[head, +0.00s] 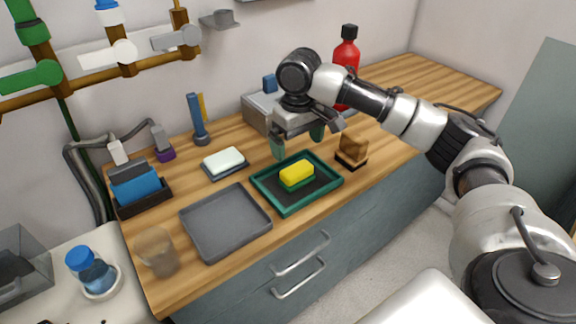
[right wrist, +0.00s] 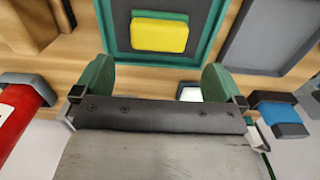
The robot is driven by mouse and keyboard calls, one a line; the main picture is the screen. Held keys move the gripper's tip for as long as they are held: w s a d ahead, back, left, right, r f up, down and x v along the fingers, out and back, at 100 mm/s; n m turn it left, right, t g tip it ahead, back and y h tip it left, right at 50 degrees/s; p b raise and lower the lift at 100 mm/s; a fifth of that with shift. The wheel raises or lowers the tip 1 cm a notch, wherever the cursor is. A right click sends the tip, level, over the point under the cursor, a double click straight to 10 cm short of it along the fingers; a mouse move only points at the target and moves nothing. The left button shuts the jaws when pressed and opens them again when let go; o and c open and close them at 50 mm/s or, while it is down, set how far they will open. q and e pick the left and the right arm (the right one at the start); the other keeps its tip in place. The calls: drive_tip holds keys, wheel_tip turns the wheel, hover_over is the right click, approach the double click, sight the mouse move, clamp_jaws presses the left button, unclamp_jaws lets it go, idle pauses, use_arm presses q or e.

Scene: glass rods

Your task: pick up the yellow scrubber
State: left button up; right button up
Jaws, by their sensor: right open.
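The yellow scrubber (head: 297,173), a yellow block with a dark green base, lies in a green-rimmed tray (head: 263,194) with a dark floor on the wooden counter. It also shows in the right wrist view (right wrist: 159,36), ahead of the fingers and between their lines. My right gripper (head: 298,146) is open and empty above the back edge of the tray, apart from the scrubber. Its two green fingers (right wrist: 158,78) show in the right wrist view. My left gripper is not in view.
A grey tray (head: 226,223) lies left of the green one, with a clear cup (head: 157,252) beside it. A white soap bar (head: 223,161) on a dish is behind. A brown block on a dark base (head: 352,150) stands close right. A red bottle (head: 346,62) stands behind my right arm.

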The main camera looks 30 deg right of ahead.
sight(297, 168)
drive_tip(key=shift+s+f, duration=0.25)
drive_tip(key=shift+f, duration=0.65)
wheel_tip(297, 168, down, 2)
drive_tip(key=shift+s+f+b, duration=0.1)
drive_tip(key=shift+s+b, duration=0.05)
drive_tip(key=shift+b, duration=0.15)
drive_tip(key=shift+w+f, duration=0.25)
drive_tip(key=shift+f, duration=0.4)
drive_tip(key=f, duration=0.2)
drive_tip(key=f+b, duration=0.1)
drive_tip(key=f, duration=0.1)
drive_tip(key=shift+w+f, duration=0.2)
drive_tip(key=shift+f, duration=0.1)
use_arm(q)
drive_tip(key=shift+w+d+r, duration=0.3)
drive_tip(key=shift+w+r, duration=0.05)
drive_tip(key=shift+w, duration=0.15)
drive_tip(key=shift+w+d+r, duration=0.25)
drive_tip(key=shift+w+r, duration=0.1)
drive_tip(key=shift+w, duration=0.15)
use_arm(e)
drive_tip(key=c, duration=0.6)
